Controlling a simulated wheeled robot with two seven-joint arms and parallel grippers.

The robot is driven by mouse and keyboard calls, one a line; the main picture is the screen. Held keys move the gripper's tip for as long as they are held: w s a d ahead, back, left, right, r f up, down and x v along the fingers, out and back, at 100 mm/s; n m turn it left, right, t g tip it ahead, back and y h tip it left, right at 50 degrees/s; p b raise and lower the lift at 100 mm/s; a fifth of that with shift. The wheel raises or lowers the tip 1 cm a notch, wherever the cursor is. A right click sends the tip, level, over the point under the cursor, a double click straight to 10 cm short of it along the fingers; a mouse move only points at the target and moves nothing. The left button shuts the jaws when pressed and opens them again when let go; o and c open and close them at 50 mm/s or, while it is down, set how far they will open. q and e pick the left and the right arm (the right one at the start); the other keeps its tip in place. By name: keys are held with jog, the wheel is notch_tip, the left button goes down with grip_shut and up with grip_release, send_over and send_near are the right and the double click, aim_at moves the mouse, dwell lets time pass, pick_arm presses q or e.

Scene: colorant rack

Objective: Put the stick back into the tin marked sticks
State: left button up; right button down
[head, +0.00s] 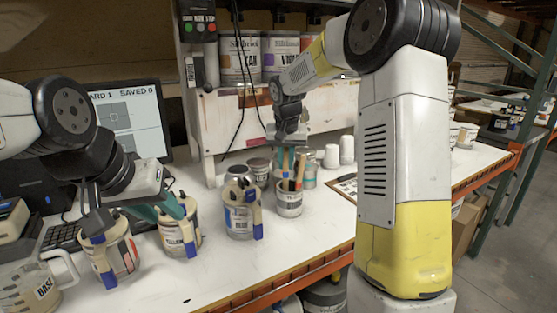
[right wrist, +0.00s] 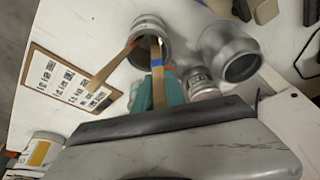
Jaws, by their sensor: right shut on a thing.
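My right gripper (head: 288,160) is shut on a wooden stick with a blue band (right wrist: 157,66), between its teal fingers. The stick points down at the mouth of the sticks tin (head: 290,204), a small grey tin with a pale label. Its lower end shows over or inside the mouth in the right wrist view; how deep I cannot tell. A second stick with a reddish end (right wrist: 110,66) leans out of this tin. My left gripper (head: 156,211) is open near the yellow-labelled tin, with teal fingers apart.
Tins with brushes or sticks on them stand left: the yellow-labelled tin (head: 181,235), a blue-labelled tin (head: 240,218) and a red-marked one (head: 118,258). A base jug (head: 30,288) is front left. White cups (head: 347,150) and a clipboard (right wrist: 68,78) are nearby. A monitor (head: 130,115) stands behind.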

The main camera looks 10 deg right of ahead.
jog(key=c, duration=1.3)
grip_release()
jog(key=shift+v, duration=3.9)
jog(key=s+d+r+n+t+y, duration=0.1)
jog(key=s+r, duration=0.1)
jog(key=s, duration=0.6)
jog(key=s+d+r, duration=0.1)
jog(key=s+r, duration=0.1)
jog(key=s, duration=0.7)
jog(key=s+f+n+t+y, duration=0.1)
jog(key=s+f, duration=0.3)
jog(key=s, duration=0.8)
jog(key=shift+s+f+t+y, duration=0.2)
jog(key=shift+s+t+y, duration=0.1)
jog(key=shift+y, duration=0.1)
